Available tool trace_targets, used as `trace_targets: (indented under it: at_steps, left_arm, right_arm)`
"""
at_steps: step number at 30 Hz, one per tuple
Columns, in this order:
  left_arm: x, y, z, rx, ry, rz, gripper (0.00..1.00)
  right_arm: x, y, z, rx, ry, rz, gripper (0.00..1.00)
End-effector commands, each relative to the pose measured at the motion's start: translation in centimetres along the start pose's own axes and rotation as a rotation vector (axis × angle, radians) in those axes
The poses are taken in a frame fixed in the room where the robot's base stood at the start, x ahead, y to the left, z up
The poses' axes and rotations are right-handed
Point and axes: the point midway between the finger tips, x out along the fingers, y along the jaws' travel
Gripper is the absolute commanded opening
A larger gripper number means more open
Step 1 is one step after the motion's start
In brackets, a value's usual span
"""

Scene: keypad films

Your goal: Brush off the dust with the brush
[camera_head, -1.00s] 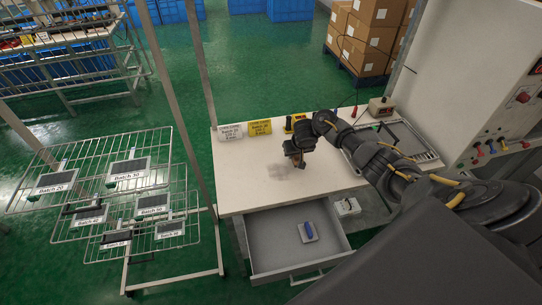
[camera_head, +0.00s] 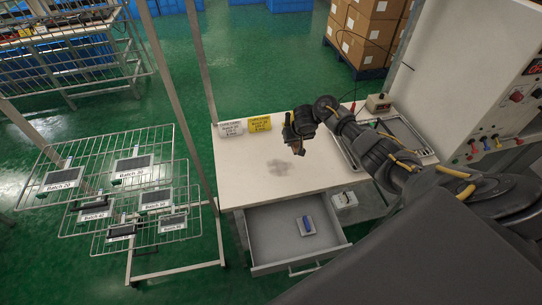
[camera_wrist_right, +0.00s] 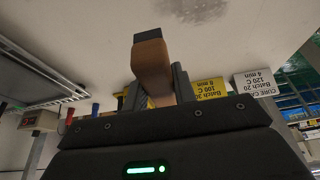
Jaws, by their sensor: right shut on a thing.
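A grey patch of dust (camera_head: 279,166) lies on the white tabletop; it also shows at the top of the right wrist view (camera_wrist_right: 198,8). My right gripper (camera_head: 299,143) is above the table, to the right of and behind the dust patch. It is shut on the brush (camera_wrist_right: 150,65), whose brown wooden body with a dark end shows between the fingers in the right wrist view. The brush appears raised off the table, apart from the dust. My left gripper is not in view.
A white card (camera_head: 231,128) and a yellow card (camera_head: 259,124) stand at the table's back edge. An open drawer (camera_head: 265,235) below holds a blue-handled item (camera_head: 306,225). A wire rack (camera_head: 60,200) with batch plates stands left. A metal tray (camera_head: 405,135) lies right.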

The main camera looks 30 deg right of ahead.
Motion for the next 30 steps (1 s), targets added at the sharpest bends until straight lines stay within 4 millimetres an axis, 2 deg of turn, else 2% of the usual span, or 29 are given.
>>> trace_targets:
  at_steps: [10,14,17,22,25,30]
  left_arm:
    - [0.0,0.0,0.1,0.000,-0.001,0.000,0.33]
    - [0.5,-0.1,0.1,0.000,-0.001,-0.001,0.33]
    - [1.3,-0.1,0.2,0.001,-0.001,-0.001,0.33]
    - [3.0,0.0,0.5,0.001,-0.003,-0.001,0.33]
    - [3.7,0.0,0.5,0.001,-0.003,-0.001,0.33]
    - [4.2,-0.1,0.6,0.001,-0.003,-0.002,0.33]
  right_arm:
    - [0.0,-0.1,-0.1,-0.001,0.001,-0.001,0.06]
    - [-0.6,-1.2,-1.1,-0.026,0.005,-0.013,0.06]
    - [-1.9,-3.3,-2.9,-0.078,0.009,-0.036,0.06]
    - [-5.3,-8.3,-5.5,-0.219,0.010,-0.090,0.06]
    - [-7.2,-10.7,-6.1,-0.300,0.008,-0.118,0.06]
    - [-8.9,-12.6,-6.2,-0.365,0.007,-0.146,0.06]
